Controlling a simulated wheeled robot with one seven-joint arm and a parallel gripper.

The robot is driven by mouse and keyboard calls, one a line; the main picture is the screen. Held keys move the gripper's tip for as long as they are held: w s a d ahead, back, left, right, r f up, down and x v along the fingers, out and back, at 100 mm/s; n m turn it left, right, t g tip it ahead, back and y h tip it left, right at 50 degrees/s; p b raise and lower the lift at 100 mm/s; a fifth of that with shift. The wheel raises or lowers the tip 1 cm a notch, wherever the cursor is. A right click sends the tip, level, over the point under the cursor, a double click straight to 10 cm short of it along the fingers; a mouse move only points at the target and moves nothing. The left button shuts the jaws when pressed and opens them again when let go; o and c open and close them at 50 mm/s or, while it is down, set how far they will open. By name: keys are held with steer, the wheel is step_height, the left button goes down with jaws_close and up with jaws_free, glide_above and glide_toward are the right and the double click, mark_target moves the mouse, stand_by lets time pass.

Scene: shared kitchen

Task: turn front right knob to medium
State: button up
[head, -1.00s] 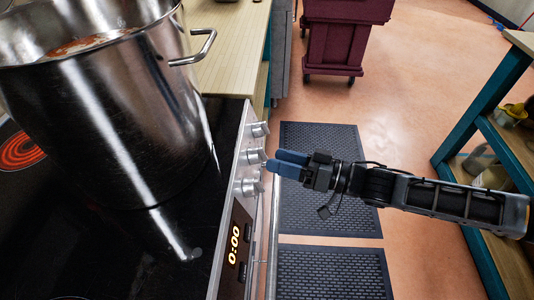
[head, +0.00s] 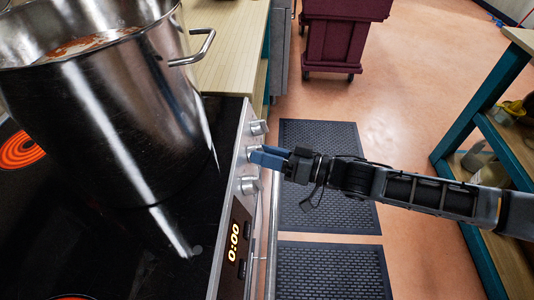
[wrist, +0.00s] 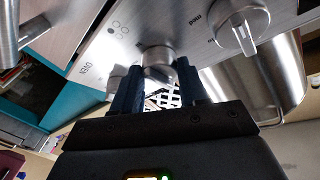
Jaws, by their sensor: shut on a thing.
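The stove's front panel (head: 232,215) carries several silver knobs. In the head view one knob (head: 259,128) is farthest from me, one is in the middle (head: 253,153), and one is nearer the display (head: 249,185). My gripper (head: 262,157) reaches in from the right, with its blue fingers at the middle knob. In the wrist view, the fingers (wrist: 157,88) are on either side of that knob (wrist: 157,56), shut on it. Its pointer is partly hidden. A neighbouring knob (wrist: 243,28) has a "MED" mark beside it. I cannot read the gripped knob's setting.
A large steel pot (head: 110,110) stands on the black cooktop. A burner (head: 20,151) glows orange at the left. The display (head: 235,240) reads 0:00. A wooden counter (head: 232,50), maroon cart (head: 340,40), floor mats (head: 330,270) and teal shelf (head: 480,110) surround the clear floor.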

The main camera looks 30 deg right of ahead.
steer(key=c, duration=0.4)
steer(key=shift+o, duration=0.2)
steer(key=shift+f+n, duration=0.1)
steer(key=shift+n, duration=0.2)
steer(key=shift+w+d+n+g+y+b, duration=0.15)
steer(key=shift+n+g+y+b, duration=0.9)
steer(key=shift+n, duration=1.4)
steer(key=shift+w+d+n+g+y+b, duration=0.1)
steer(key=shift+n+g+y+b, duration=0.45)
steer(key=shift+n+b, duration=1.5)
steer(key=shift+w+d+n+g+y+b, duration=0.15)
steer(key=shift+n+g+y+b, duration=0.65)
steer(key=shift+n, duration=2.1)
steer(key=o, duration=1.1)
steer(key=shift+a, duration=0.1)
steer(key=shift+c, duration=0.2)
